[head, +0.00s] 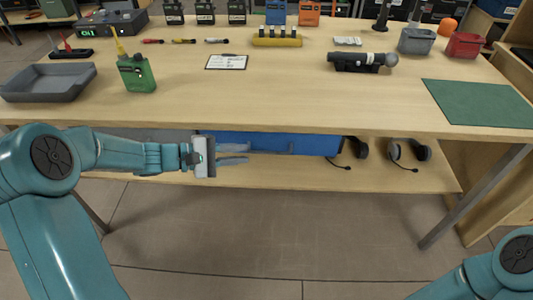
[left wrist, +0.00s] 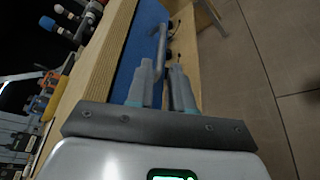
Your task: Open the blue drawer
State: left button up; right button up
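The blue drawer (head: 285,143) hangs under the front of the wooden workbench and looks shut. In the left wrist view its blue front (left wrist: 134,48) shows with a grey bar handle (left wrist: 161,46). My left gripper (head: 248,154) is in front of the drawer's left part, fingers pointing right. In the left wrist view its two fingers (left wrist: 162,66) are apart, with the handle's near end in line with the gap. I cannot tell whether they touch it. The handle is hard to make out in the head view. My right gripper is out of view; only part of that arm shows.
Headsets (head: 408,152) lie on the lower shelf (head: 300,175). The floor in front is clear.

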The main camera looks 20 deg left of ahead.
aim_at(260, 152)
pick_arm(q)
jog(key=x, duration=0.7)
jog(key=shift+w+d+b, duration=0.1)
jog(key=shift+d+b, duration=0.05)
jog(key=shift+b, duration=0.2)
grip_shut()
